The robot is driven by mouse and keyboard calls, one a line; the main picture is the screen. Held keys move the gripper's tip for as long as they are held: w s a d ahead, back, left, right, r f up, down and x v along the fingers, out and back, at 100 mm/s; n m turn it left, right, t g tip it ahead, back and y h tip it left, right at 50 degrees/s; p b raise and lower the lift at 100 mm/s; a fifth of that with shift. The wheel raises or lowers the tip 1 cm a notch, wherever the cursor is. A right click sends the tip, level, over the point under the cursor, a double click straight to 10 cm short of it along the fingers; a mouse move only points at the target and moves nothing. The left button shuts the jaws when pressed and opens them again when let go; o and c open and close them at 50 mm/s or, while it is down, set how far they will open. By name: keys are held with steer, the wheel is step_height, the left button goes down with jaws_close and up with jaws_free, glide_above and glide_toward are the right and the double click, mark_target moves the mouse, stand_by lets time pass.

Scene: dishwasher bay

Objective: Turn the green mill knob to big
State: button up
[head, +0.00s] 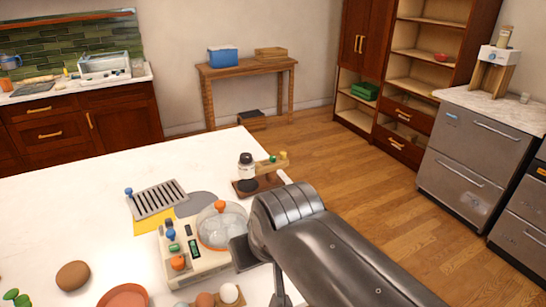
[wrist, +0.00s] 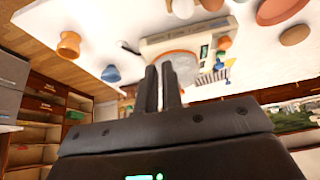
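A countertop machine (head: 203,262) with a clear domed bowl (head: 222,228) stands on the white table. Its panel has a blue knob (head: 170,234), a green knob (head: 173,248) and an orange knob (head: 178,263). A second green knob (head: 272,159) sits by a dark-capped jar (head: 246,168) at the table's back; I cannot tell which is the mill. Any "big" marking is too small to read. In the wrist view the machine (wrist: 160,43) lies beyond my gripper (wrist: 160,68). Its fingers are close together and hold nothing visible. In the head view my arm hides them.
A slotted grey rack (head: 158,199) lies behind the machine. Eggs (head: 229,293), a brown round object (head: 73,275) and an orange-brown dish (head: 124,297) are at the front. The white table (head: 60,215) is bare at back left. Wooden floor lies to the right.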

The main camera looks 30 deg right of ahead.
steer(key=o, duration=0.7)
steer(key=w+r+m, duration=0.1)
steer(key=w+r, duration=0.1)
steer(key=w, duration=0.1)
steer(key=w+d+r+m, duration=0.1)
steer(key=w+r+m, duration=0.1)
steer(key=w, duration=0.1)
steer(key=w+d+r+m+g, duration=0.1)
steer(key=w+r+m, duration=0.1)
steer(key=w+r, duration=0.1)
steer(key=shift+w+d, duration=0.15)
steer(key=shift+w, duration=0.05)
steer(key=shift+o, duration=0.2)
steer(key=w+d+r+m+g, duration=0.1)
steer(key=w+d+r+m, duration=0.2)
steer(key=w, duration=0.4)
steer(key=w+d+r+m+g, duration=0.1)
steer(key=w+d+m, duration=0.1)
steer(key=w+m, duration=0.35)
steer(key=m+g, duration=0.3)
steer(key=m, duration=1.1)
glide_above(273, 156)
step_height(273, 156, down, 9)
steer(key=shift+n, duration=0.25)
step_height(273, 156, down, 10)
steer(key=shift+f, duration=0.2)
steer(key=shift+c, duration=0.4)
jaws_close()
